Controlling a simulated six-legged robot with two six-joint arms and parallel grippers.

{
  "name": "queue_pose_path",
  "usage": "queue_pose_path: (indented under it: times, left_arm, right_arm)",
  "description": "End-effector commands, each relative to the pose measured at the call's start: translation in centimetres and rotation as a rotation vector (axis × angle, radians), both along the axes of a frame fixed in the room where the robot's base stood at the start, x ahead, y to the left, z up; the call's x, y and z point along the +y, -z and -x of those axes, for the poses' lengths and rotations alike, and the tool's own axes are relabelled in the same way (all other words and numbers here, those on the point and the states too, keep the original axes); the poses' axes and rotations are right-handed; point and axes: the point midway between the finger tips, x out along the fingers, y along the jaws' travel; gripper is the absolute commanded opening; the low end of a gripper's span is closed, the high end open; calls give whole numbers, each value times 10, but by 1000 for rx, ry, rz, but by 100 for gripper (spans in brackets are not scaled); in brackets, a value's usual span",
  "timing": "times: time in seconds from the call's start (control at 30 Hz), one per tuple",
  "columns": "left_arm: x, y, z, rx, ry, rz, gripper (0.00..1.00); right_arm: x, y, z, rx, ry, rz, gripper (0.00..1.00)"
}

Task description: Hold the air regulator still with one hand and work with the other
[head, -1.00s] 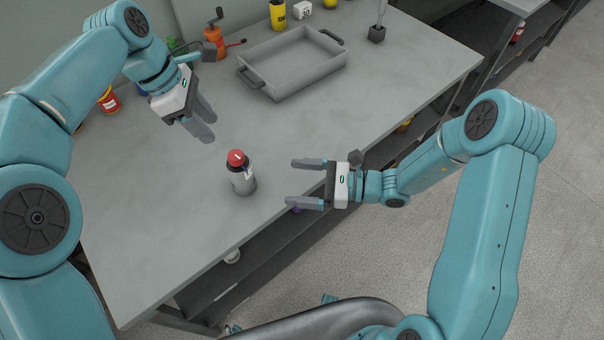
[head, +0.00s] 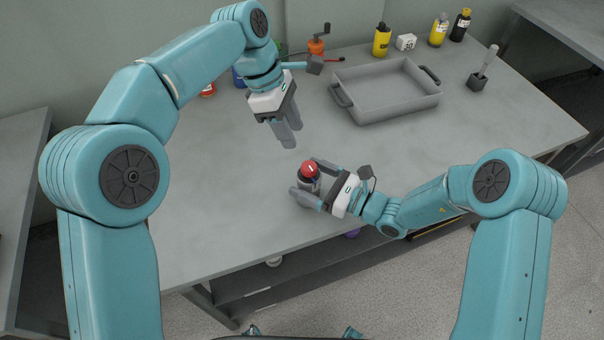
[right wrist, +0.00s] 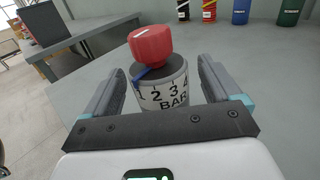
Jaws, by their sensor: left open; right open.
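The air regulator (head: 309,170) stands upright on the grey bench near its front edge. In the right wrist view the regulator (right wrist: 161,98) shows a white scale band marked 1 to 4 and BAR, with a blue pointer above the band. My right gripper (head: 305,176) is open, with one finger on each side of the regulator's body. A narrow gap seems to remain at each finger in the right wrist view. My left gripper (head: 292,137) is open and empty, pointing down above the bench, behind the regulator.
A grey tray (head: 338,97) with handles stands behind and to the right. A small tool in a dark block (head: 478,83), a yellow can (head: 382,40) and several bottles line the back. An orange crank device (head: 316,47) is behind my left gripper. Bench left of the regulator is clear.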

Motion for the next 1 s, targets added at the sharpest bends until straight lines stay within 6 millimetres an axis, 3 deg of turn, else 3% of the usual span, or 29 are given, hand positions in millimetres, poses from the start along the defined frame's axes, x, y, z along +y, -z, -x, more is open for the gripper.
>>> queue_pose_path:
  times: [0.2,0.53,0.7,0.73,0.77,0.83,1.0]
  left_arm:
    - [0,0,0,0,0,0,43]
    - [0,0,0,0,0,0,43]
    - [0,0,0,0,0,0,43]
    - [0,0,0,0,0,0,43]
    - [0,0,0,0,0,0,43]
    - [0,0,0,-2,5,0,63]
    - [1,0,1,-46,148,10,63]
  right_arm:
    - [20,0,-10,-2,-2,1,91]
    - [22,0,-12,0,0,0,91]
    - [22,0,-12,0,0,0,35]
    - [22,0,-12,0,0,0,30]
    - [22,0,-12,0,0,0,30]
    - [22,0,-12,0,0,0,30]
    - [22,0,-12,0,0,0,30]
